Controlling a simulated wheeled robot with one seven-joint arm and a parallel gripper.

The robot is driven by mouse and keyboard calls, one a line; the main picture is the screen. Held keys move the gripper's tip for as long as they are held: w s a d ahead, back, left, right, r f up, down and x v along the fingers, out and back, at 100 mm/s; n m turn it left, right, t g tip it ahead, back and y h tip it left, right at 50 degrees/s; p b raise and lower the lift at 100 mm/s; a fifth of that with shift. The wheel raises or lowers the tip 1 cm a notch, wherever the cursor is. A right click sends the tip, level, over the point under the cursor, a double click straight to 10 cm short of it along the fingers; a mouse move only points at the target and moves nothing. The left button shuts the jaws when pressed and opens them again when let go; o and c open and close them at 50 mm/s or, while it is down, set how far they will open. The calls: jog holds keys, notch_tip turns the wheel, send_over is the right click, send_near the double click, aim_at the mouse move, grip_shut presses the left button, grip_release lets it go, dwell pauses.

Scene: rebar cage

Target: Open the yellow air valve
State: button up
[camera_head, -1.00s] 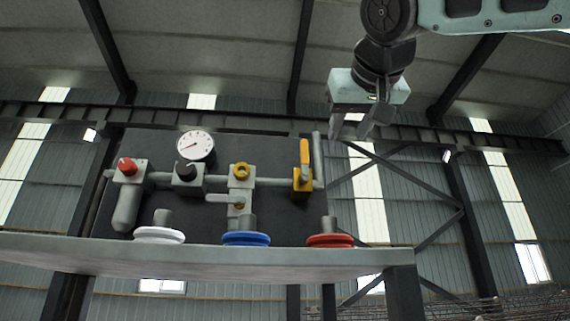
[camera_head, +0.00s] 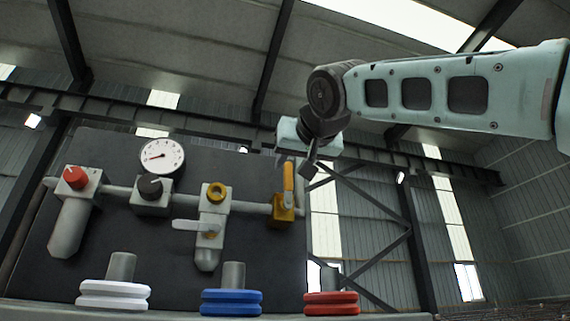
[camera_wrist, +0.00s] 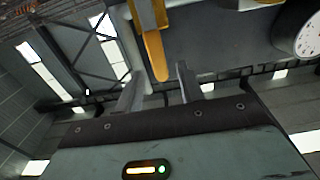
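The yellow air valve (camera_head: 283,210) sits at the right end of the horizontal pipe on the dark panel. Its yellow lever handle (camera_head: 289,177) stands upright, across the pipe. My gripper (camera_head: 299,165) is at the top of this handle, partly hidden by my arm in the head view. In the wrist view my gripper (camera_wrist: 158,92) is open, with one finger on each side of the handle. The handle's tip (camera_wrist: 158,68) reaches into the gap between the fingers. I see no clear contact.
On the panel (camera_head: 110,225) are a gauge (camera_head: 162,156), a red knob (camera_head: 75,178), a black knob (camera_head: 150,186) and a grey lever (camera_head: 195,227). White (camera_head: 113,294), blue (camera_head: 232,302) and red (camera_head: 331,303) discs stand in front. Open space lies right of the panel.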

aim_at(289, 169)
jog(key=p+x, duration=0.2)
jog(key=x, duration=0.2)
jog(key=shift+w+r, duration=0.15)
jog(key=shift+w, duration=0.15)
jog(key=shift+w+a+p, duration=0.25)
jog(key=shift+w+p, duration=0.15)
jog(key=shift+w, duration=0.25)
jog(key=shift+c, duration=0.4)
grip_shut()
